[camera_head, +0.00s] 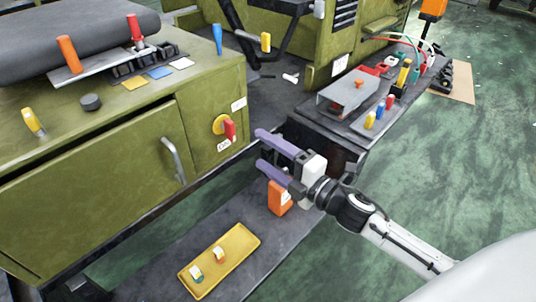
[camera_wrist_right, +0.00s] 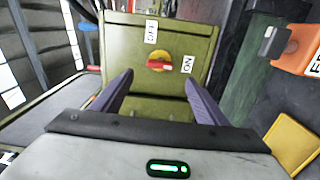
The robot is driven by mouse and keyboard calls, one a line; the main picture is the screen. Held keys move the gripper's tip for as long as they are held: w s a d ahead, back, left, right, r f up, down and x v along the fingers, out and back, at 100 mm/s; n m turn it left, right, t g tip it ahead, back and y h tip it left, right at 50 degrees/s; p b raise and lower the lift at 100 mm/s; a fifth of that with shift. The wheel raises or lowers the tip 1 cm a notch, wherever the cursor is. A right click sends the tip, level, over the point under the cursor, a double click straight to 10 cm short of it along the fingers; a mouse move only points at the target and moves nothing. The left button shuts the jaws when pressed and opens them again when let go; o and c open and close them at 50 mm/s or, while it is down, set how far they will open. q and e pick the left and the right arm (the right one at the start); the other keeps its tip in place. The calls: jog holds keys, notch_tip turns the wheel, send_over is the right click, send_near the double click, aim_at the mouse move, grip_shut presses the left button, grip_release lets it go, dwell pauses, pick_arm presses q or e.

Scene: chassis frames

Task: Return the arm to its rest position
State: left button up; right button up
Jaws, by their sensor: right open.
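My right gripper (camera_head: 268,153) is open, with its two purple fingers apart and nothing between them. It reaches in from the lower right and hangs in front of the green cabinet (camera_head: 150,158). A red-and-yellow rotary switch (camera_head: 228,128) sits on the cabinet face, left of the fingertips and apart from them in the head view. In the right wrist view the switch (camera_wrist_right: 160,65) shows between and beyond the fingers, with an ON label (camera_wrist_right: 188,64) beside it. My left gripper is in neither view.
A yellow tray (camera_head: 240,236) with small items lies on the low dark platform. An orange box (camera_head: 279,198) stands just below my gripper. A handle (camera_head: 174,160) sticks out of the cabinet door. A grey device (camera_head: 349,91) stands on the right bench. Green floor (camera_head: 460,170) is open at right.

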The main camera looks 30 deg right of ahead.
jog(key=shift+s, duration=0.2)
dwell(0.3)
jog(key=s+a+f+m+g+h, duration=0.2)
jog(key=s+a+f+m+g, duration=0.1)
jog(key=s+f+m, duration=0.7)
jog(key=s+a+f+m+g+h, duration=0.1)
jog(key=s+a+f+m+g, duration=0.2)
jog(key=s+f+m, duration=0.7)
jog(key=s+f+g, duration=0.2)
jog(key=s+f, duration=0.2)
jog(key=f, duration=0.2)
jog(key=shift+s+a+g+h, duration=0.15)
jog(key=shift+g+h, duration=0.15)
jog(key=shift+h, duration=0.1)
jog(key=shift+r, duration=0.1)
